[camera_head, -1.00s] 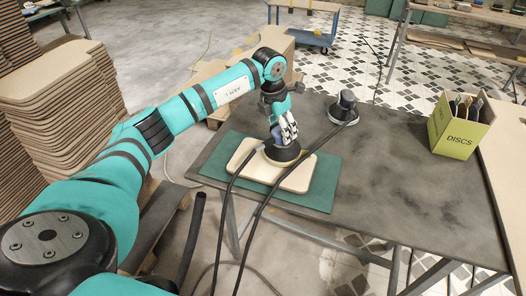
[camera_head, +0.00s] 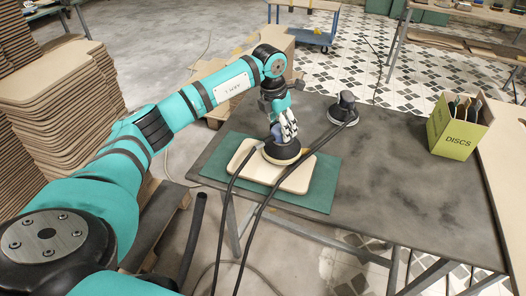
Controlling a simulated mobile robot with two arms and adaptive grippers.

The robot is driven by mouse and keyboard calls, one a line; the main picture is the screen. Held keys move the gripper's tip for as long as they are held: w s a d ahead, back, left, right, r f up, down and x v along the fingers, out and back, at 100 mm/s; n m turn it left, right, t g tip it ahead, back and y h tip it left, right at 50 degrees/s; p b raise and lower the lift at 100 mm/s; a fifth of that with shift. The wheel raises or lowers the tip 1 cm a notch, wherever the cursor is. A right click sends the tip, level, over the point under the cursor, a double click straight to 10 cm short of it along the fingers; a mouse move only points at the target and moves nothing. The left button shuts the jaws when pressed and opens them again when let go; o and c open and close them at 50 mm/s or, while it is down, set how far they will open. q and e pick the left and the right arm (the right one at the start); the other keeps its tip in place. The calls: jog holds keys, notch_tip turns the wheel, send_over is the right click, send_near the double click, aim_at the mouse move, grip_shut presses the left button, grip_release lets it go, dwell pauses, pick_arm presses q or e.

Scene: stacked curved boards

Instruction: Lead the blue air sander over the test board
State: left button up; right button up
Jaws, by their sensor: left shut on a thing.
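The blue air sander (camera_head: 282,153) has a dark round pad and a blue body mostly hidden by my fingers. It is on the pale test board (camera_head: 297,181), towards the board's far edge. The board lies on a green mat (camera_head: 324,190) on the dark table. My left gripper (camera_head: 285,133) is shut on the sander's body from above. A dark hose runs from the sander towards the front. My right gripper is not in view.
A second, dark sander (camera_head: 343,110) stands behind the mat, its hose crossing the board's right part. A yellow-green box marked DISCS (camera_head: 457,138) stands at the table's right. Stacked curved boards (camera_head: 55,95) rise at left. The table's middle right (camera_head: 410,180) is clear.

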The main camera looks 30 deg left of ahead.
pick_arm(q)
jog(key=shift+w+r, duration=0.1)
jog(key=shift+r, duration=0.1)
jog(key=shift+r+p, duration=2.05)
jog(key=shift+r, duration=1)
jog(key=shift+d+f, duration=0.1)
